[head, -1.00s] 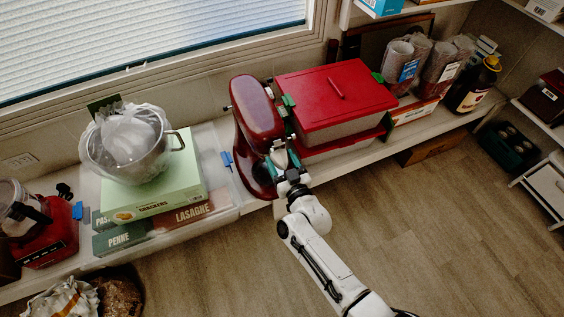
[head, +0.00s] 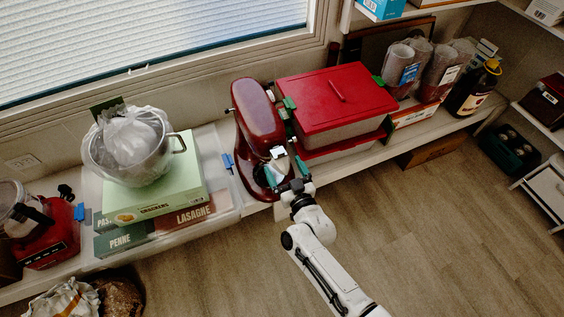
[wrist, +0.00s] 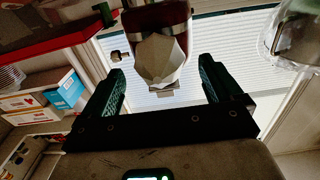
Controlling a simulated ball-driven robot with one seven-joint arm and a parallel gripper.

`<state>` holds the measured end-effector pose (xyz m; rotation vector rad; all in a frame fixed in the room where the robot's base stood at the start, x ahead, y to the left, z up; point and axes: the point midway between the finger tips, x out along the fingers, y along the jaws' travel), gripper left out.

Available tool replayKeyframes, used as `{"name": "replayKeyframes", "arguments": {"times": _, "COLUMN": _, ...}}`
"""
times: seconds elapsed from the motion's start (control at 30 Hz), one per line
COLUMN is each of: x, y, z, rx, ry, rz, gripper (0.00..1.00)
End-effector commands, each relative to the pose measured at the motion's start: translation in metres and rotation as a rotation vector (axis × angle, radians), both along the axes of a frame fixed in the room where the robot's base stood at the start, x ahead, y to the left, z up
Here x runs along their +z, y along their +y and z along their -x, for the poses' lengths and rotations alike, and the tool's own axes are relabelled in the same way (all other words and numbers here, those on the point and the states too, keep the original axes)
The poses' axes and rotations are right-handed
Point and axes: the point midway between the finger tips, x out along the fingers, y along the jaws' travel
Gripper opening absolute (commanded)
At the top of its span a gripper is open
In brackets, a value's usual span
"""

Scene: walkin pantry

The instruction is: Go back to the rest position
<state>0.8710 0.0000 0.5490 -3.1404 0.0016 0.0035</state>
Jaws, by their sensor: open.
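My gripper (head: 287,178) is in front of the red stand mixer (head: 258,122), low near its base, at the front edge of the counter. Its teal fingers are spread apart with nothing between them. In the wrist view my gripper (wrist: 172,92) is open, and the mixer (wrist: 160,20) with its pale faceted hub (wrist: 161,62) shows beyond the fingers, apart from them. My white arm reaches up from the bottom right.
A red-lidded bin (head: 330,95) stands close on the mixer's right. A metal bowl (head: 125,165) sits on a green crackers box (head: 160,200) at left. A dark bottle (head: 471,90) stands at right. The floor (head: 430,220) in front is clear.

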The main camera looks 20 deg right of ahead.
Motion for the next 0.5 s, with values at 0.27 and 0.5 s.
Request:
{"name": "replayKeyframes", "arguments": {"times": 0.27, "x": 0.001, "y": 0.0, "z": 0.055, "rx": 0.0, "ry": 0.001, "rz": 0.001, "gripper": 0.92}}
{"name": "replayKeyframes", "arguments": {"times": 0.5, "x": 0.001, "y": 0.0, "z": 0.079, "rx": -0.001, "ry": -0.002, "rz": 0.0, "gripper": 0.92}}
